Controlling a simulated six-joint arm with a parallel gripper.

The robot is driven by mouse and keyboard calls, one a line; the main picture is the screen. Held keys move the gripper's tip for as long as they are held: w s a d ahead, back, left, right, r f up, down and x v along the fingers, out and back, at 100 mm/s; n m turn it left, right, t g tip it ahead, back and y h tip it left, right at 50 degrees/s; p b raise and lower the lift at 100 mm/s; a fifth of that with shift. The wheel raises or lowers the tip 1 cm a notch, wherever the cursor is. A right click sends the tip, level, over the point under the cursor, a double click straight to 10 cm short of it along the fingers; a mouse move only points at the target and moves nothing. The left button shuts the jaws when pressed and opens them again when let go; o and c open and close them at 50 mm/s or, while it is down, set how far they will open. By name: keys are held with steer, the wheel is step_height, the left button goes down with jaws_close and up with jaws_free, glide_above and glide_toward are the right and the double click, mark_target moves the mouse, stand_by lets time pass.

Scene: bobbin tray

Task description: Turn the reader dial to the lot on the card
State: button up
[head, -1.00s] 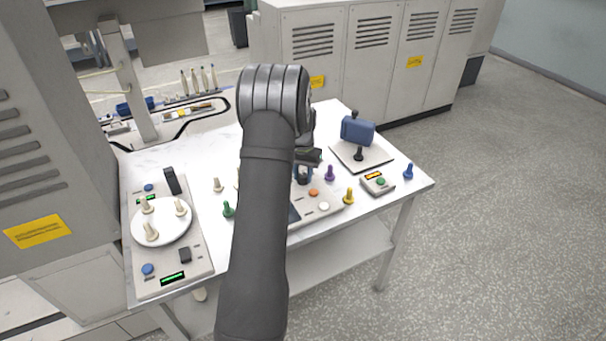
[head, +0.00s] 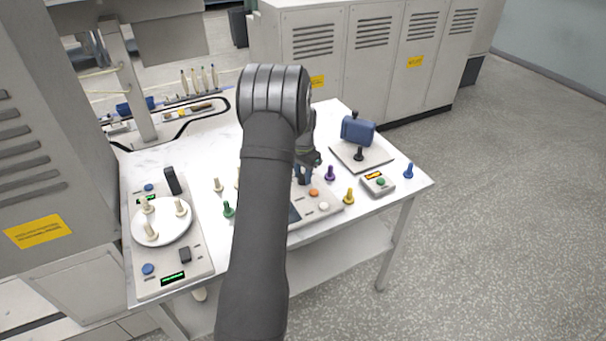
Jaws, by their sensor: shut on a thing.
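The dial's pointer and marks cannot be seen.
A tray with a white disc (head: 163,234) and cream bobbins stands at left. Green (head: 228,209), purple (head: 330,173), yellow (head: 349,196) and blue (head: 408,171) bobbins stand around the panel.

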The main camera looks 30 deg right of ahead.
steer(key=o, duration=1)
steer(key=shift+c, duration=0.2)
step_height(320, 180, up, 18)
steer(key=shift+f, duration=0.25)
step_height(320, 180, down, 18)
steer(key=shift+r, duration=0.25)
stand_by(0.3)
